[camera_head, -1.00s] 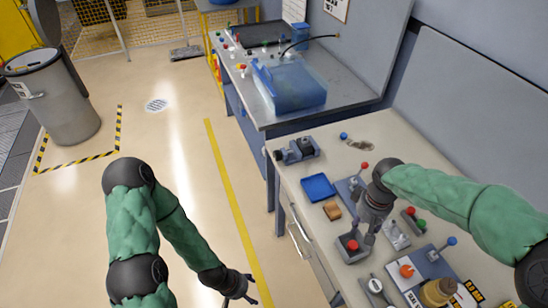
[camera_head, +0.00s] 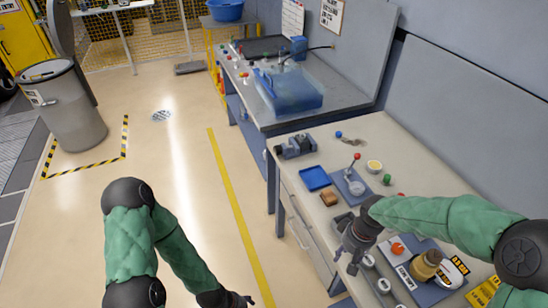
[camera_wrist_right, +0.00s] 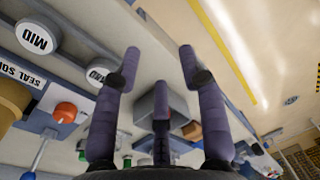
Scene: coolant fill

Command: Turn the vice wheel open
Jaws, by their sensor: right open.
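The vice (camera_head: 296,146), a small blue-grey and dark block, sits on the beige bench near its far left edge. A rounded part at its left end may be the wheel; it is too small to tell how it is set. My right gripper (camera_head: 345,262) is open and empty above the near part of the bench, well short of the vice. In the right wrist view its fingers (camera_wrist_right: 160,65) are spread with nothing between them. My left gripper (camera_head: 240,301) is low at the bottom edge, over the floor, partly cut off.
Between the right gripper and the vice are a blue tray (camera_head: 315,178), a brown block (camera_head: 329,198) and a red-knobbed lever (camera_head: 356,157). An orange knob (camera_head: 397,248) and a brass-coloured part (camera_head: 427,266) lie right of the gripper.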

